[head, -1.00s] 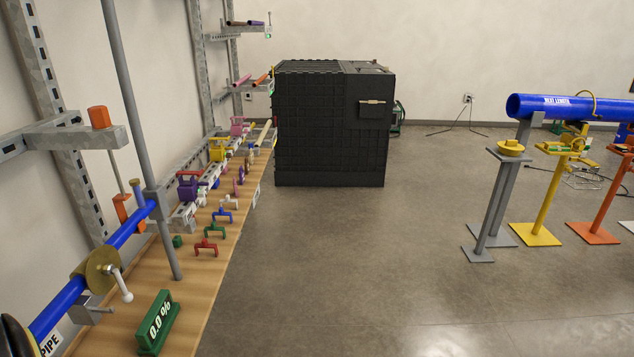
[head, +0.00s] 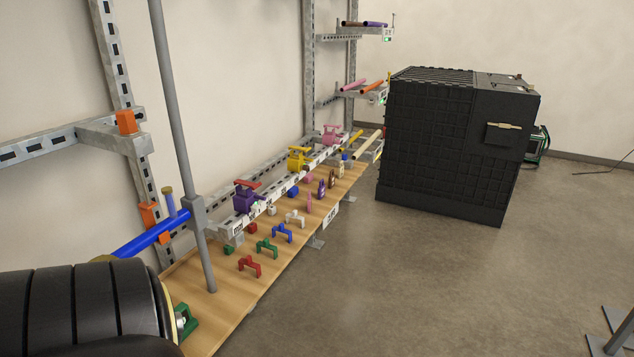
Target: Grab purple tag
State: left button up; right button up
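A small upright purple piece (head: 321,190), which looks like the purple tag, stands on the wooden bench shelf (head: 220,300). It is in a row between a pink piece (head: 309,203) and a brown piece (head: 331,178). It is small in this view, so its exact shape is hard to tell. A larger purple valve (head: 245,201) with a red handle sits on the metal rail behind, to the left. Neither of my grippers shows in the head view.
Red (head: 250,266), green (head: 267,248), blue (head: 282,232) and white (head: 295,217) clips lie along the shelf. A grey upright pole (head: 183,150) stands at its near end. A black ribbed cylinder (head: 70,310) blocks the lower left.

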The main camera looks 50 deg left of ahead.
aim_at(321, 189)
jog(key=u, duration=0.45)
jog(key=i, duration=2.1)
jog(key=u, duration=1.6)
jog(key=i, duration=1.05)
jog(key=u, duration=1.25)
